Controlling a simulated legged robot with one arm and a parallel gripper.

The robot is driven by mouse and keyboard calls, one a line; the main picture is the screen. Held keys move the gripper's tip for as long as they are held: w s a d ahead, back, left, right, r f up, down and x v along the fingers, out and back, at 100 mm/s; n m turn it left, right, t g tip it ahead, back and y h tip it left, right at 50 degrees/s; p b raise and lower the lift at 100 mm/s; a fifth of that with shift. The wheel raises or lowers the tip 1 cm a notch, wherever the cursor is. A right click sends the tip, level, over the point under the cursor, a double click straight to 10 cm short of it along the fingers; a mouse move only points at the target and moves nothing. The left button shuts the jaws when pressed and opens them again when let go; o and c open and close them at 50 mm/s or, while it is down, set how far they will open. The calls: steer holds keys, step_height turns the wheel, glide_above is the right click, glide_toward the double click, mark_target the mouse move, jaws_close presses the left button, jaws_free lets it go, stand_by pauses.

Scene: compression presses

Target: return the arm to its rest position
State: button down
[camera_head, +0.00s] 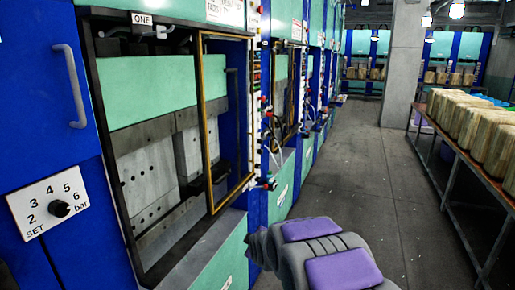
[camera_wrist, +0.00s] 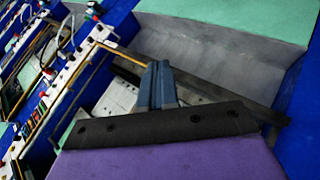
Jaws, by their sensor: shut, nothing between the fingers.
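My gripper (camera_wrist: 157,82) shows in the wrist view as two blue-grey fingers standing together above a dark bar with bolts and a purple cover. The fingers are shut with nothing between them. In the head view my arm, grey with purple pads, shows at the bottom centre; I cannot make out the fingertips there. The arm is in front of and to the right of the first press (camera_head: 155,82), which carries a sign reading ONE (camera_head: 142,19). The wrist view looks at the press machines at a tilt.
A yellow-edged frame (camera_head: 206,120) stands at the press opening. A pressure dial (camera_head: 60,208) is at the left. More presses line the aisle. A table (camera_head: 455,150) with several tan blocks (camera_head: 470,118) stands at the right. A pillar (camera_head: 400,65) is farther back. The grey aisle floor (camera_head: 365,165) is clear.

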steer(key=s+d+m+g+b, duration=0.1)
steer(key=s+d+m+g, duration=0.3)
steer(key=s, duration=1.3)
steer(key=s+d+m+g+h+b, duration=0.1)
steer(key=s+d+m+g, duration=0.2)
steer(key=s, duration=1.4)
steer(key=s+d+m+g+h+b, duration=0.1)
steer(key=s+d+m+g, duration=0.3)
steer(key=s, duration=1.3)
steer(key=d+r+m, duration=0.1)
steer(key=d+m, duration=0.1)
steer(key=d, duration=0.1)
steer(key=shift+s+d+g, duration=0.15)
steer(key=shift+d+g, duration=0.05)
steer(key=shift+g, duration=0.1)
steer(key=shift+a, duration=0.1)
